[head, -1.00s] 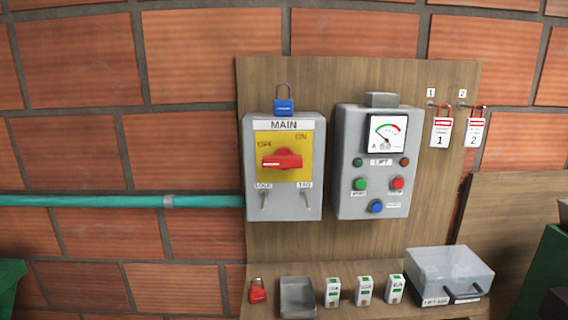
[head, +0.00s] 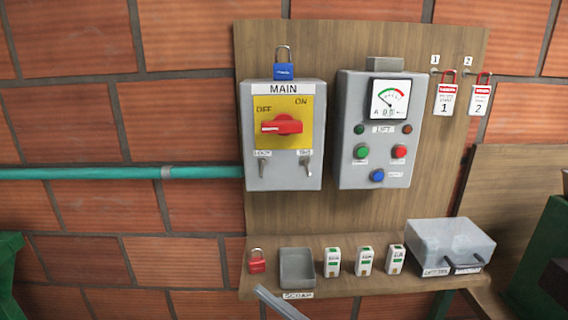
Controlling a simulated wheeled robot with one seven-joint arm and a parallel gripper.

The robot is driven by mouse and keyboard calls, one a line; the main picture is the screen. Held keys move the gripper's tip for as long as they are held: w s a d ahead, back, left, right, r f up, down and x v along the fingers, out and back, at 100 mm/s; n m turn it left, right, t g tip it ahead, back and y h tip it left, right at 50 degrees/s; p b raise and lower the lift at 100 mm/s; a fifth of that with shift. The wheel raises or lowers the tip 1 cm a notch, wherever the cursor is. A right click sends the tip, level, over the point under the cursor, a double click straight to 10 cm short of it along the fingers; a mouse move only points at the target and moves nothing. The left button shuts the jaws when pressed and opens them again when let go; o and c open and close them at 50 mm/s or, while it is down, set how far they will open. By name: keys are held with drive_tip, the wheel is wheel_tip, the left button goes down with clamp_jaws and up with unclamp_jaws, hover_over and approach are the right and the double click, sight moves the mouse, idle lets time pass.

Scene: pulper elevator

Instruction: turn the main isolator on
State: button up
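The main isolator is a grey box (head: 283,177) labelled MAIN on the wooden board. Its yellow plate (head: 297,141) reads OFF at upper left and ON at upper right. The red rotary handle (head: 283,125) lies horizontal, with a pale mark at its left end, on the OFF side. A blue padlock (head: 283,71) with its shackle up stands on top of the box, not through the handle. Two small metal levers with labels sit below the plate. No gripper fingers are clearly visible. A pale grey bar (head: 280,304) enters at the bottom edge; I cannot tell what it is.
A LIFT box (head: 345,153) with meter and buttons is to the right. Tags 1 (head: 445,98) and 2 (head: 479,99) hang beyond it. The shelf (head: 385,286) below holds a red padlock (head: 256,262), grey tray (head: 297,268), several white-green blocks and a clear-lidded box (head: 449,243). A teal pipe (head: 110,173) runs left.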

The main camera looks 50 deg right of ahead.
drive_tip(key=w+d+r+m+t+h+b, duration=0.1)
drive_tip(key=w+d+r+m+t+h, duration=0.15)
drive_tip(key=w+r+h, duration=0.45)
drive_tip(key=w+d+r+m+t+h+b, duration=0.2)
drive_tip(key=w+r+m, duration=0.1)
drive_tip(key=r, duration=0.8)
drive_tip(key=d+r+m+g+h, duration=0.3)
drive_tip(key=d+m+g+h, duration=0.3)
drive_tip(key=h, duration=0.3)
drive_tip(key=m+g+h, duration=0.2)
drive_tip(key=m+g, duration=0.2)
approach(282, 130)
drive_tip(key=w+d, duration=0.1)
drive_tip(key=p+x, duration=0.1)
drive_tip(key=x, duration=0.2)
drive_tip(key=r+p+x, duration=0.1)
drive_tip(key=p+x, duration=0.1)
drive_tip(key=x, duration=0.1)
drive_tip(key=shift+d+p, duration=0.1)
drive_tip(key=shift+p, duration=0.2)
drive_tip(key=shift+w+d+r, duration=0.15)
drive_tip(key=shift+w+d, duration=0.3)
drive_tip(key=shift+w, duration=0.1)
drive_tip(key=shift+c, duration=0.5)
drive_tip(key=c, duration=1.3)
drive_tip(key=shift+o, duration=0.2)
